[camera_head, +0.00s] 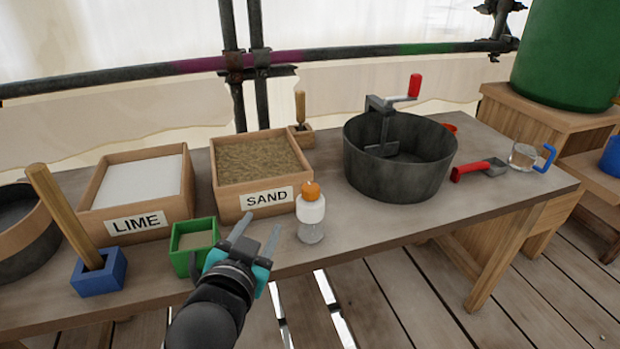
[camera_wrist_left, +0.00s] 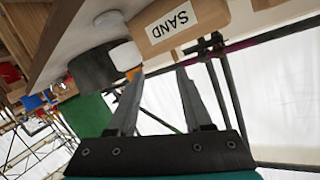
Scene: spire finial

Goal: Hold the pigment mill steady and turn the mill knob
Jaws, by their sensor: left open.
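The pigment mill (camera_head: 311,215) stands upright on the table near its front edge, with a clear lower part and a white upper part. Its orange mill knob (camera_head: 312,190) sits on top. My left gripper (camera_head: 256,235) is open and empty, to the left of the mill and apart from it. In the left wrist view the white part of the mill (camera_wrist_left: 124,55) and the orange knob (camera_wrist_left: 133,73) show beyond one finger of the open left gripper (camera_wrist_left: 159,74). My right gripper is in neither view.
A green box (camera_head: 195,240) stands just left of my gripper. Behind are the lime tray (camera_head: 140,222) and the sand tray (camera_head: 265,195). A dark mixing tub (camera_head: 400,180) with a red-handled crank stands right of the mill. The tabletop front right (camera_head: 440,220) is clear.

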